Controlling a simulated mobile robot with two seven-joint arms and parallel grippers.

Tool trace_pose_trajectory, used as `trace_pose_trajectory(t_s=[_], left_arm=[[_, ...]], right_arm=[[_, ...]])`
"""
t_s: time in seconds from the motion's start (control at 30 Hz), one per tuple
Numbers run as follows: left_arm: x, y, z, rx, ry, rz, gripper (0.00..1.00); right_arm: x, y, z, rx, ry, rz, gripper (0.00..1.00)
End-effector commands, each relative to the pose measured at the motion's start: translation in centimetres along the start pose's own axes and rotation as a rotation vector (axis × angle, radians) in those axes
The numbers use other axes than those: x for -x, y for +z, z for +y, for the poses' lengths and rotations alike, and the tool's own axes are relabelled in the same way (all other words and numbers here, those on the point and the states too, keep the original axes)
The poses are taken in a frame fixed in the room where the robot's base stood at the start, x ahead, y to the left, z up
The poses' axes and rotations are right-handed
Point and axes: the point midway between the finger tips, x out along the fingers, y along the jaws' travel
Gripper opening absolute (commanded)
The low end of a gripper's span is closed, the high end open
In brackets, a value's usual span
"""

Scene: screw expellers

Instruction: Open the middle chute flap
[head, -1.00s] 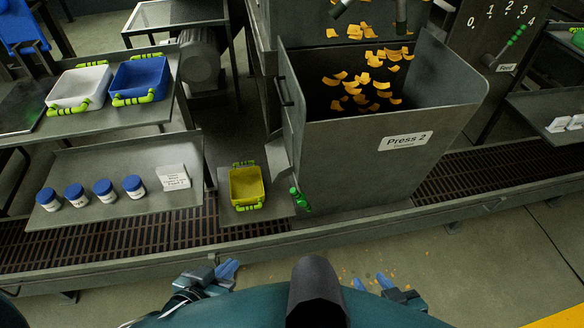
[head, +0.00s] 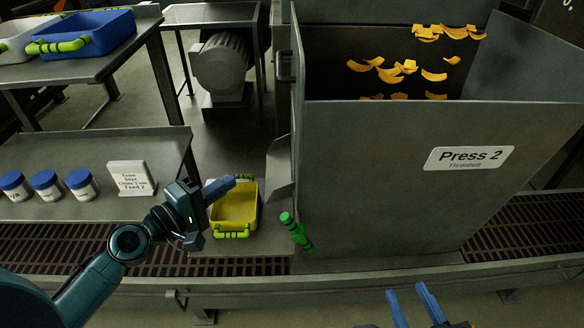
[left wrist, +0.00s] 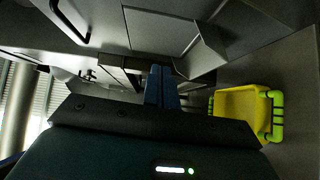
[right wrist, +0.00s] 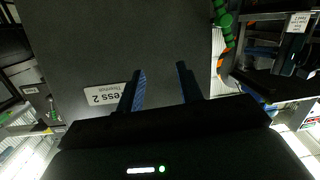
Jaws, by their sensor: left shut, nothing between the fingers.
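The Press 2 hopper (head: 400,190) is a grey metal box. A grey chute (head: 281,168) sticks out of its left side, and a green-gripped handle (head: 296,231) sits at its lower left front edge. I cannot tell which part is the flap or whether it is open. The chute also shows in the left wrist view (left wrist: 208,48). My left gripper (head: 230,185) is shut and empty, left of the chute and over the yellow tray (head: 235,208). My right gripper (head: 413,292) is open and empty, low in front of the press; its fingers (right wrist: 160,75) are apart in the right wrist view.
A lower shelf at left holds blue-lidded jars (head: 47,184) and a white card (head: 130,177). A blue tray (head: 90,35) with green handles stands on the shelf above. A motor (head: 222,65) is behind. A metal ledge (head: 380,275) runs along the front.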

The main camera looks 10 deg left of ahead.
Motion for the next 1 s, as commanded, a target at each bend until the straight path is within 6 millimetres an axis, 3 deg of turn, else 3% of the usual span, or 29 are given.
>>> trace_pose_trajectory(t_s=[0.57,0.77,1.0], left_arm=[[-0.5,-0.5,0.2,0.044,0.022,0.0,0.0],[-3.1,-0.5,0.6,0.043,0.025,0.0,0.0],[-8.3,-0.5,0.7,0.044,0.025,0.0,0.0]], right_arm=[[-0.1,0.2,-0.1,0.007,-0.002,0.008,0.36],[0.2,0.0,0.1,-0.013,-0.004,-0.05,0.36],[0.7,0.2,0.1,-0.045,-0.015,-0.141,0.36]])
